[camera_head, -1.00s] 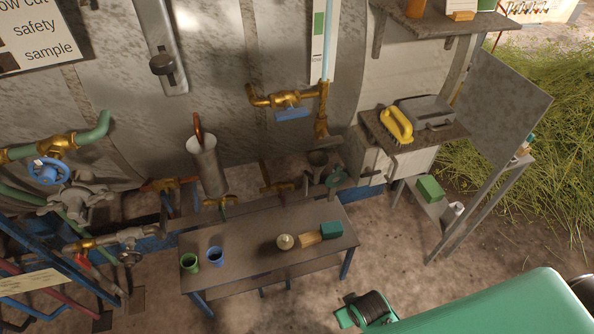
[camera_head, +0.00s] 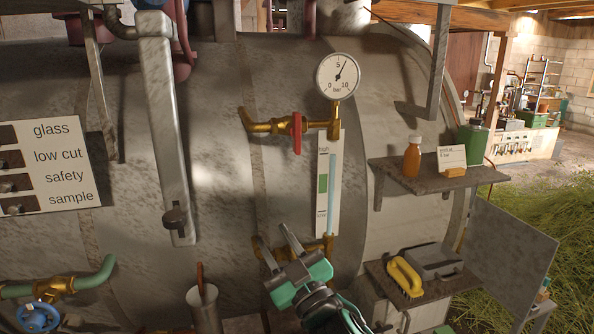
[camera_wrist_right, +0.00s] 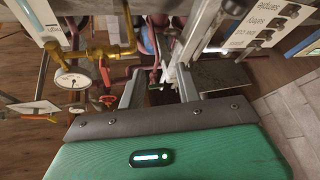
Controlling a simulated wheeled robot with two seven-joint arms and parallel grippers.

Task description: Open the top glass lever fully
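The top glass lever (camera_head: 297,133) is red and stands upright, across the horizontal brass pipe (camera_head: 268,126) above the gauge glass (camera_head: 331,195). My right gripper (camera_head: 275,237), green with grey fingers, is in front of the lower end of the glass, below and a little left of the lever. Its fingers are apart with nothing between them, and it does not touch the lever. The right wrist view also shows the spread fingers (camera_wrist_right: 160,85). The gripper partly hides the lower brass fitting. My left gripper is not in view.
A round pressure gauge (camera_head: 337,76) sits above the lever. A grey vertical channel with a dark knob (camera_head: 176,218) is to the left. A shelf (camera_head: 400,178) with an orange bottle (camera_head: 412,157) juts out at right. A yellow brush (camera_head: 405,277) lies lower right.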

